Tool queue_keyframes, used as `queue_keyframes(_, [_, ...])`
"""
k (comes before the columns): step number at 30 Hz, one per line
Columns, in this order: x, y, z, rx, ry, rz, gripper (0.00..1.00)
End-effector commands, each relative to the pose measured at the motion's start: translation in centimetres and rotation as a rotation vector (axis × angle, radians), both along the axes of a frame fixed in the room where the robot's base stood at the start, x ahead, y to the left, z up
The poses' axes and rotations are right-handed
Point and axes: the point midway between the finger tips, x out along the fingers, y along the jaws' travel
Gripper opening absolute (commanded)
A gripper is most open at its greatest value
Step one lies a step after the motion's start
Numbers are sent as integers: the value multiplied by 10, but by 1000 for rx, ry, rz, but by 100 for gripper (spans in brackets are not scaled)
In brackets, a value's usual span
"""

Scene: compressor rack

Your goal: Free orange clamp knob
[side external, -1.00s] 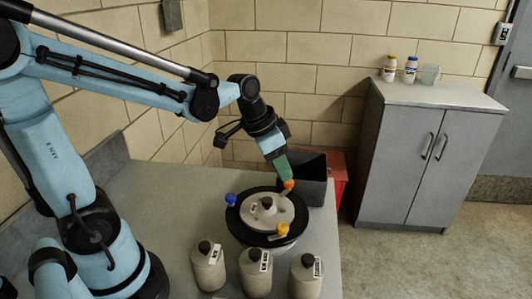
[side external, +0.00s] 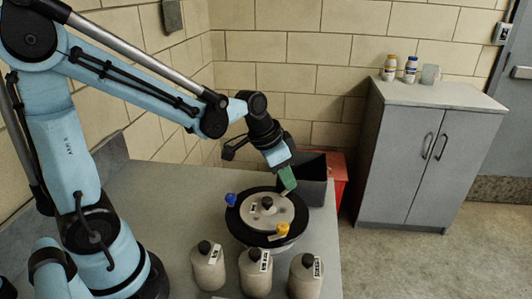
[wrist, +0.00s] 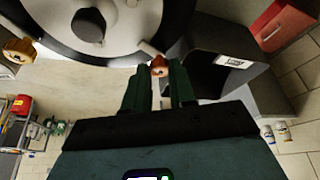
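The orange clamp knob (wrist: 158,67) shows in the wrist view, at the rim of the round pale lid, at the far end of the gap between my green fingertips. In the side view my fingers hide it. My gripper (wrist: 159,72) is open, with a finger on each side of the knob's line and bare space visible between them; whether they touch it cannot be told. In the side view my gripper (side external: 289,188) points down at the back right of the lid (side external: 259,215). A blue knob (side external: 231,199) and a yellow knob (side external: 283,228) sit on the same rim.
A dark open bin (side external: 313,180) stands close behind my gripper, with a red container (side external: 338,175) beside it. Several capped beige bottles (side external: 255,275) stand along the counter's front. The counter left of the lid is clear. A grey cabinet (side external: 420,165) is at right.

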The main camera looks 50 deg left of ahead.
Motion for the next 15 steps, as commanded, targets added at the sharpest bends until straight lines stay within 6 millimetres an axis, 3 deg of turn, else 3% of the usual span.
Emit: queue_keyframes(15, [-1,-2,0,0,0,151,0])
